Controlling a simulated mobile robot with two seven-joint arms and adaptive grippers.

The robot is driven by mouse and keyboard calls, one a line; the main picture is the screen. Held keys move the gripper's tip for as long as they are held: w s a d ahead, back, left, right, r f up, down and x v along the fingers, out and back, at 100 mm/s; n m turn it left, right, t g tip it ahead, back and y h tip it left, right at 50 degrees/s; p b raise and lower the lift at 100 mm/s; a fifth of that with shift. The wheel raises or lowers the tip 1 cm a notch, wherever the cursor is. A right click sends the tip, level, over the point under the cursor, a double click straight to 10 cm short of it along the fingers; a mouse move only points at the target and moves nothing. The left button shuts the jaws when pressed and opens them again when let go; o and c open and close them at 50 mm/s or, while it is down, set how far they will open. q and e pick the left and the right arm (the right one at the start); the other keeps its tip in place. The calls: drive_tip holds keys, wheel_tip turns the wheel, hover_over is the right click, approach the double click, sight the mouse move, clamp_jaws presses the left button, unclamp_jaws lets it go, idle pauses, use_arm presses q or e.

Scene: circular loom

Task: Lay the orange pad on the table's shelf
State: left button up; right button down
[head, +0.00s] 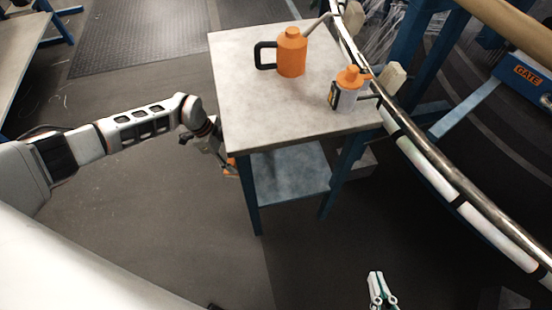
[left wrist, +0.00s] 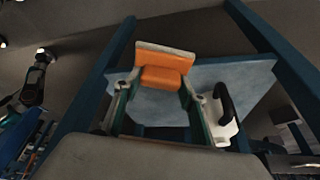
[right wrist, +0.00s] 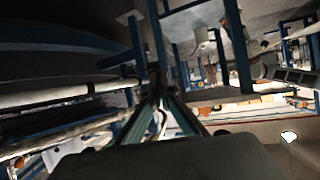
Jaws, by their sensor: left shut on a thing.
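The orange pad (left wrist: 165,72) has a pale edge and sits between the fingers of my left gripper (left wrist: 160,95), which is shut on it. In the head view only a bit of orange shows beside the left gripper (head: 226,163), at the table's left side below the tabletop. The shelf (head: 290,176) is a blue-grey board low between the table's blue legs. It also shows behind the pad in the left wrist view (left wrist: 240,73); I cannot tell whether they touch. My right gripper (head: 381,290) is low at the front, away from the table, shut and empty.
The table (head: 235,100) carries an orange jug (head: 292,52) with a black handle and an orange-topped bottle (head: 348,90). The loom's curved rail (head: 430,150) passes on the right. A white thing with a black curved part (left wrist: 222,115) shows beside the left fingers.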

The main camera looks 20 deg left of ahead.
use_arm(q)
drive_tip(key=d, duration=0.3)
drive_tip(key=w+d+b, duration=0.1)
drive_tip(key=d, duration=0.2)
drive_tip(key=w+d, duration=0.1)
drive_tip(key=d, duration=0.2)
drive_tip(key=shift+d+f, duration=0.15)
drive_tip(key=shift+d+b, duration=0.35)
drive_tip(key=shift+d, duration=0.15)
drive_tip(key=d, duration=0.2)
drive_tip(key=shift+w+d+f+b, duration=0.1)
drive_tip(key=shift+w+d+b, duration=0.15)
drive_tip(key=shift+d+b, duration=0.15)
drive_tip(key=shift+d+f+b, duration=0.1)
drive_tip(key=shift+f+b, duration=0.25)
drive_tip(key=shift+b, duration=0.1)
drive_tip(key=shift+w+r, duration=0.15)
drive_tip(key=shift+r, duration=0.1)
use_arm(e)
drive_tip(key=a+m, duration=0.2)
drive_tip(key=a, duration=0.1)
drive_tip(key=shift+s+a+r+t+y, duration=0.1)
drive_tip(key=shift+a+r+t+y, duration=0.1)
drive_tip(key=shift+a+t+y, duration=0.15)
use_arm(q)
drive_tip(key=shift+f, duration=0.1)
use_arm(e)
drive_tip(key=shift+d, duration=0.1)
